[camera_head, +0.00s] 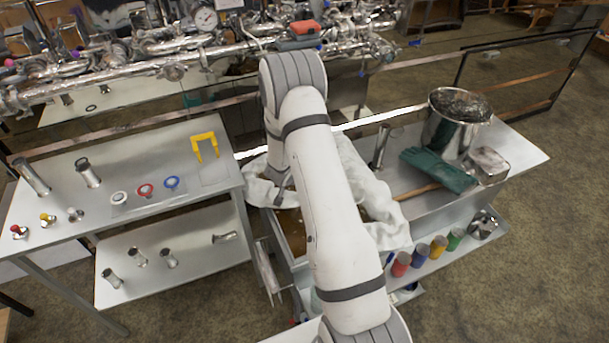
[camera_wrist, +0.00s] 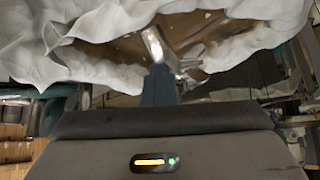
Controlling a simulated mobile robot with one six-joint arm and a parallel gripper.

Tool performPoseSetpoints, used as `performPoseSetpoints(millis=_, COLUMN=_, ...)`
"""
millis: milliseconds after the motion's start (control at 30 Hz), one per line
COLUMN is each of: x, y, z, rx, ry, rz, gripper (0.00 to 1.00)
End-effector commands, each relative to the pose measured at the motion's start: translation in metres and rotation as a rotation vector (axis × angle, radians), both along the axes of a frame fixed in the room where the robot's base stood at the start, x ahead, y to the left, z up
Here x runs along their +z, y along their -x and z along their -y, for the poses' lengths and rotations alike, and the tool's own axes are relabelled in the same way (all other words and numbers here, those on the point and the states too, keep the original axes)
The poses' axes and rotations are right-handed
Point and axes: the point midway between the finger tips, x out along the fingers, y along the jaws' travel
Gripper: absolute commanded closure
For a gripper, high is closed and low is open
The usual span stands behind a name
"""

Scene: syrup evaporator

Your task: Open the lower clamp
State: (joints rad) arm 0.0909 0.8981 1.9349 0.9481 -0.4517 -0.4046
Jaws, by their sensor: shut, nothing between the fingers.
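In the wrist view my gripper (camera_wrist: 160,72) is shut, its dark fingers together and pointing up the picture with nothing between them. Just past the fingertips is a shiny metal lever-like piece (camera_wrist: 153,43), with more bright metal (camera_wrist: 188,66) to its right. These may be the lower clamp, but I cannot tell for sure, nor whether it is open or whether the fingers touch it. In the head view my white arm covers the middle, and the gripper and the clamp are hidden.
White cloth (camera_wrist: 90,35) hangs close above my gripper; it also drapes over the tank (camera_head: 375,200). A side table (camera_head: 120,175) holds fittings and coloured rings. A steel pot (camera_head: 455,125) and green gloves (camera_head: 437,170) stand right. Pipes (camera_head: 120,75) run along the back.

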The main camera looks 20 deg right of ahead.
Motion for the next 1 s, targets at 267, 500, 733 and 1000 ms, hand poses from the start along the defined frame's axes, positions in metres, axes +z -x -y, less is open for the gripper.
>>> performPoseSetpoints(millis=267, x=-0.001, y=0.000, z=-0.001, rx=0.003, ry=-0.003, rz=-0.003, gripper=1.00)
performPoseSetpoints(millis=500, x=0.004, y=0.000, z=-0.004, rx=0.003, ry=-0.003, rz=-0.003, gripper=1.00)
performPoseSetpoints(millis=733, x=0.030, y=-0.005, z=-0.017, rx=0.005, ry=-0.003, rz=0.001, gripper=1.00)
performPoseSetpoints(millis=1000, x=0.062, y=-0.012, z=-0.042, rx=-0.005, ry=-0.002, rz=0.004, gripper=1.00)
